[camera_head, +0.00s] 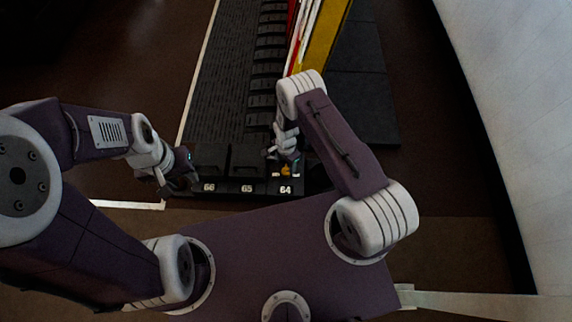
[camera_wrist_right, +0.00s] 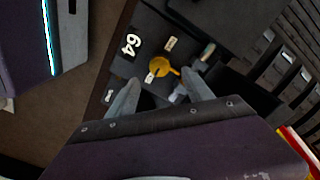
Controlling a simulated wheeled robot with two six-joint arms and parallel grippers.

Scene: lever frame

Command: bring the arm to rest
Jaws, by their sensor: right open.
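The lever frame (camera_head: 225,110) is a long dark row with a front edge carrying the white numbers 66, 65 and 64. The number 64 also shows in the right wrist view (camera_wrist_right: 131,45). A small yellow part (camera_wrist_right: 161,68) sits on the dark panel beside that number. My right gripper (camera_wrist_right: 158,84) is open, its two grey fingers apart with the yellow part showing beyond and between their tips. Whether they touch it I cannot tell. In the head view my right gripper (camera_head: 285,158) is over the 64 end. My left gripper (camera_head: 182,182) hangs left of number 66, its jaws unclear.
Red, white and yellow levers (camera_head: 318,35) rise behind my right arm. A pale wall (camera_head: 515,110) curves along the right side. Brown floor (camera_head: 130,100) lies open on the left, with a white line beside the frame.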

